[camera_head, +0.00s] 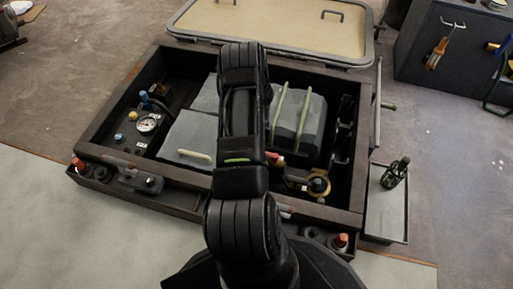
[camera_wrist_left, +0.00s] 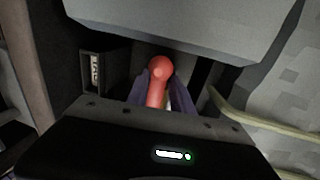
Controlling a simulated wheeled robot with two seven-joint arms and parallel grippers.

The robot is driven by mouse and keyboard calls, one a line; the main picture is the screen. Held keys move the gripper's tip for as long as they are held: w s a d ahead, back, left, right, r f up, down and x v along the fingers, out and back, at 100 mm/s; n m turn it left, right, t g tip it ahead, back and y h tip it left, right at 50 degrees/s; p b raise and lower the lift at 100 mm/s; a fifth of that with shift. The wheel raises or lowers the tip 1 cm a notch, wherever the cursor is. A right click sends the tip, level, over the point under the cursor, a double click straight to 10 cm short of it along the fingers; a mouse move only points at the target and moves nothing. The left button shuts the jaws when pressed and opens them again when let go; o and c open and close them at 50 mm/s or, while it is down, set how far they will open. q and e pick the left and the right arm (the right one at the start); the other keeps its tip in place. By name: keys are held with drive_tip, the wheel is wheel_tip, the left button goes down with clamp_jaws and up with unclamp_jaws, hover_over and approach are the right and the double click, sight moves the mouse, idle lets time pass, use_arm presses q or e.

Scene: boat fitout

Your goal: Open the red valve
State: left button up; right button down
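A red valve handle (camera_wrist_left: 157,82) stands between the two dark fingers of my left gripper (camera_wrist_left: 160,90) in the left wrist view. The fingers are close on either side of it. I cannot tell whether they press on it. In the head view a small red piece (camera_head: 273,157) shows just right of my black arm, near a round brass fitting (camera_head: 318,185) in the open hatch box; it may be the same handle. The arm covers the middle of the box and hides the left gripper there. My right gripper is not in view.
The dark box (camera_head: 92,150) holds grey blocks with pale handles (camera_head: 197,157) and a gauge (camera_head: 148,123). In the wrist view a grey block overhangs the handle, and a pale bar (camera_wrist_left: 250,120) lies right. The lid (camera_head: 290,22) stands open behind. A tray (camera_head: 388,232) holds a green bottle (camera_head: 394,173).

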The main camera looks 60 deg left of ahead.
use_arm(q)
drive_tip(key=shift+o, duration=1.2)
wheel_tip(320, 180, up, 8)
drive_tip(key=w+p, duration=0.1)
drive_tip(key=p, duration=0.2)
drive_tip(key=shift+a+f, duration=0.15)
drive_tip(key=shift+a, duration=0.3)
